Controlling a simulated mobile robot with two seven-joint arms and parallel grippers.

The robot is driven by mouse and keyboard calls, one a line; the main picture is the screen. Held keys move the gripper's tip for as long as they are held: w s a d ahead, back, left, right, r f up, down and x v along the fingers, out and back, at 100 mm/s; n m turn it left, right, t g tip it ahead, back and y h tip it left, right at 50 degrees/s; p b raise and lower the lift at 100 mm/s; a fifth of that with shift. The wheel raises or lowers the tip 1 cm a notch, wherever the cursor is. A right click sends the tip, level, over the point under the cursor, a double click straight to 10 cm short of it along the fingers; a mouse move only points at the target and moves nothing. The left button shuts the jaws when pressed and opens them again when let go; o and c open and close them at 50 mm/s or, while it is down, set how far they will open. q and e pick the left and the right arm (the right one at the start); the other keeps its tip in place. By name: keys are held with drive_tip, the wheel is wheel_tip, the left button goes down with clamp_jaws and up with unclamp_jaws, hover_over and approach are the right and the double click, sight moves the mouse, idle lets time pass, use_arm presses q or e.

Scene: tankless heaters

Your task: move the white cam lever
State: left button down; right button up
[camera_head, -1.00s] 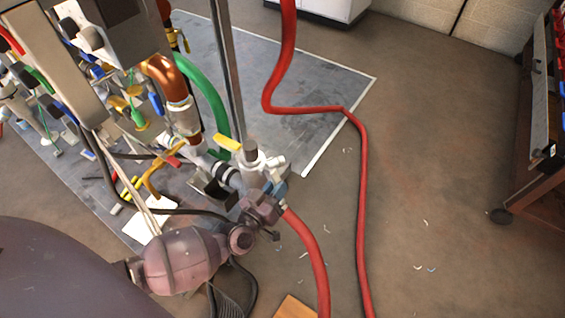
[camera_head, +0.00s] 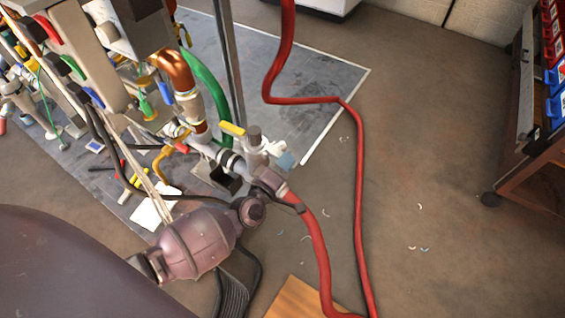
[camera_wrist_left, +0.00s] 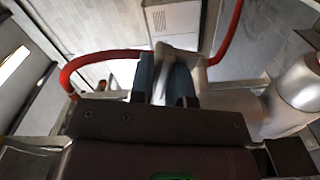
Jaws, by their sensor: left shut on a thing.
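The white cam lever (camera_head: 273,149) is on a white and grey pipe fitting at the end of a pipe, below a yellow handle (camera_head: 232,129). The fingers and the wrist hide part of the lever and fitting. My right gripper is in neither view.
A dense pipe rack with coloured handles stands at the left. A wooden-legged bench with bins (camera_head: 545,120) is at the right. The floor between is mostly clear.

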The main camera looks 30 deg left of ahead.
use_arm(q)
drive_tip(key=shift+a+r+n, duration=0.15)
drive_tip(key=shift+r+n, duration=0.6)
drive_tip(key=shift+n, duration=0.55)
drive_tip(key=c, duration=1.4)
unclamp_jaws()
drive_tip(key=shift+o, duration=0.2)
